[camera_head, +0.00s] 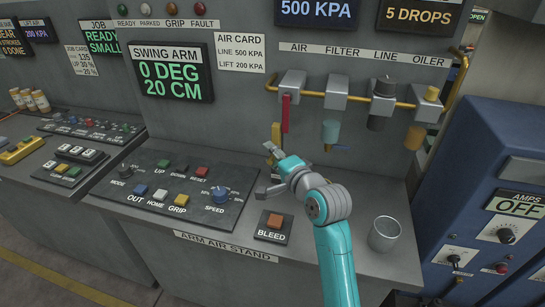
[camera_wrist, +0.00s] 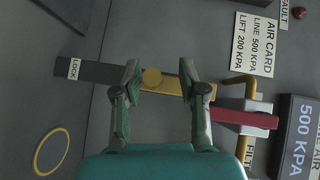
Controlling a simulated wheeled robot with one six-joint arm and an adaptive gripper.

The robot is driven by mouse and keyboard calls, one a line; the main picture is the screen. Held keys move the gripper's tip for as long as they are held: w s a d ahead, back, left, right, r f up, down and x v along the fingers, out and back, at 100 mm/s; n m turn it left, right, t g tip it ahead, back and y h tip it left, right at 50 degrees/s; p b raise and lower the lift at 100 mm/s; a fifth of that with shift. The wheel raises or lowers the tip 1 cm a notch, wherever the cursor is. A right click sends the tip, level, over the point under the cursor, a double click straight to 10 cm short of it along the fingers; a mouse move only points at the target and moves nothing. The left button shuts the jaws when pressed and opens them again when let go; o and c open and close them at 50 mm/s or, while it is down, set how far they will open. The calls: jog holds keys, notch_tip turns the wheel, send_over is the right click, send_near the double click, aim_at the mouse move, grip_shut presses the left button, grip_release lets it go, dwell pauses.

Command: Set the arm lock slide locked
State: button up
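In the wrist view, the lock slide is a yellow bar (camera_wrist: 170,87) with a round yellow knob (camera_wrist: 152,77). It lies on a dark track (camera_wrist: 98,72) whose left end bears a LOCK label (camera_wrist: 74,68). The bar sits toward the right, away from that label, with bare track between. My gripper (camera_wrist: 158,70) is open, with one finger on each side of the knob and a gap at both sides.
A red handle (camera_head: 285,113) hangs from the air line just above my gripper; it also shows in the wrist view (camera_wrist: 245,118). Below are the button console (camera_head: 145,203), the BLEED button (camera_head: 274,222) and a metal cup (camera_head: 384,234). Filter bowls (camera_head: 330,131) hang to the right.

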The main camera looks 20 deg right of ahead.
jog(key=v, duration=1.2)
dwell(0.4)
